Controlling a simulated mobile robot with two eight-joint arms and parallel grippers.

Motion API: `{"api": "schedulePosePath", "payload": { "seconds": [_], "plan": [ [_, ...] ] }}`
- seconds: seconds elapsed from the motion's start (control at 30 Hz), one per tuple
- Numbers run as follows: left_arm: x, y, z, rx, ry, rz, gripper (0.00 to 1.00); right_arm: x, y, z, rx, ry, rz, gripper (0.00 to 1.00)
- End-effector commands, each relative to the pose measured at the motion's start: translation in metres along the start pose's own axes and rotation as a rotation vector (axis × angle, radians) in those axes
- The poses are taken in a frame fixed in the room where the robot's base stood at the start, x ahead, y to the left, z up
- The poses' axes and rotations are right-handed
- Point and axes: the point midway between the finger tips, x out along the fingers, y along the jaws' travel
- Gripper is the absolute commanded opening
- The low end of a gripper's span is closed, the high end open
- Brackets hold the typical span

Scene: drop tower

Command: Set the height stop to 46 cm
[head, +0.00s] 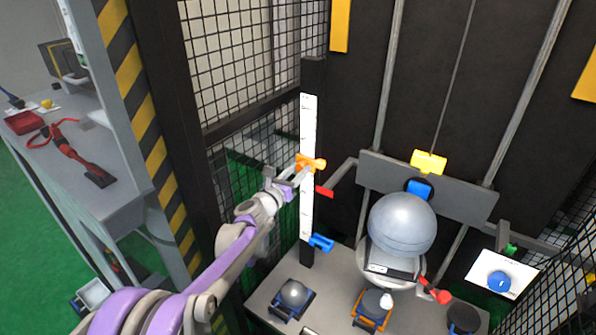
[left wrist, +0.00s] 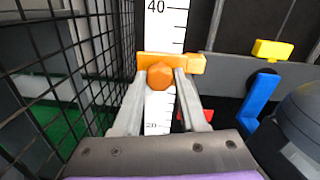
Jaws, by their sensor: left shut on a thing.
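The orange height stop (head: 311,163) sits on the white ruler (head: 307,125), which is fixed to a dark upright post. In the left wrist view the stop (left wrist: 195,63) has a round orange knob (left wrist: 159,76) at its front. It covers the ruler (left wrist: 165,28) below the printed 40; a lower number, apparently 20, shows beneath. My left gripper (head: 302,170) is shut on the knob, with one finger on each side in the left wrist view (left wrist: 160,84). The stop's exact reading is hidden. My right gripper is not in view.
A red pointer (head: 325,191) and a blue clamp (head: 321,242) are lower by the post. A grey ball (head: 402,222) stands right of it below a yellow block (head: 429,161). Wire mesh (head: 245,60) is close on the left. Small carts stand on the base.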

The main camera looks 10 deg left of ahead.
Motion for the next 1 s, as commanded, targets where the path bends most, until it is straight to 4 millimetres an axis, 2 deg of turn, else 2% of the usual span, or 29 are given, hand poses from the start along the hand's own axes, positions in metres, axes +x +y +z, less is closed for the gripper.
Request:
{"api": "schedulePosePath", "payload": {
  "seconds": [0.83, 1.0],
  "plan": [
    [0.000, 0.001, 0.001, 0.000, 0.000, 0.001, 0.00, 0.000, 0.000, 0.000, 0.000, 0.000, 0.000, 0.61],
    [0.000, -0.002, 0.015, 0.001, -0.001, 0.001, 0.00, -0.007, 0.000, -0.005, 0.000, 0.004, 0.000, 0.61]
  ]
}}
